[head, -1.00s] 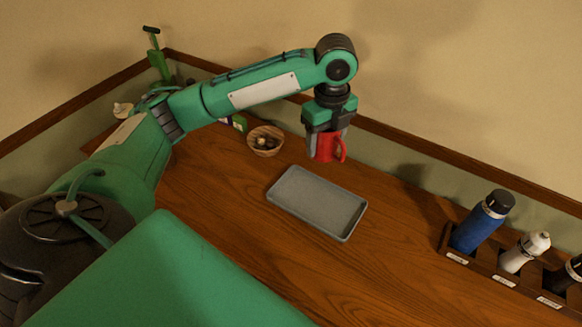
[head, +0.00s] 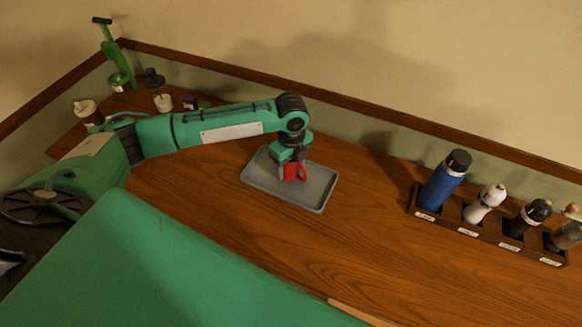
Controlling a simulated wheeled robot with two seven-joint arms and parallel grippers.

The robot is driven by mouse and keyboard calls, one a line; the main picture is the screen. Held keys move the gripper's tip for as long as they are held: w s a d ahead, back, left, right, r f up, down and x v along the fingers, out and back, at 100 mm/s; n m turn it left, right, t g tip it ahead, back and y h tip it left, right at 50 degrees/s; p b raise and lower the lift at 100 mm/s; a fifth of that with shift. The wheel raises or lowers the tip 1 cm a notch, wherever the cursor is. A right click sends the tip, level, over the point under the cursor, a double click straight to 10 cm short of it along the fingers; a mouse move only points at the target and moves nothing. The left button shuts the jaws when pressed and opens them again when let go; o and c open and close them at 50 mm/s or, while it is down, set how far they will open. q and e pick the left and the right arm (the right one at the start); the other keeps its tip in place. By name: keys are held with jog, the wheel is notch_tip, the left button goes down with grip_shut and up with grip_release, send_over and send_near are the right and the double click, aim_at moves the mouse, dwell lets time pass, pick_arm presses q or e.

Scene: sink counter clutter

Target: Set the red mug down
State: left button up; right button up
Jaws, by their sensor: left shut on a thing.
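The red mug (head: 293,173) is in the head view, over the grey tray (head: 317,198) on the wooden counter. My left gripper (head: 289,164) points down and is shut on the red mug. The gripper hides part of the mug, and the handle side faces right. I cannot tell whether the mug's base touches the tray or hangs just above it. The tray holds nothing else that I can see. My right gripper is out of view.
A labelled wooden rack (head: 482,232) at the right holds several bottles, including a blue one (head: 441,184). A green dispenser-like thing (head: 117,55) and small items stand at the far left corner. The counter between tray and rack is clear.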

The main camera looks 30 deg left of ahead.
pick_arm(q)
jog(key=shift+f, duration=1.2)
jog(key=shift+f, duration=0.1)
jog(key=o, duration=1.2)
jog(key=shift+r+b, duration=1.2)
jog(key=shift+r, duration=4.95)
jog(key=shift+f, duration=0.1)
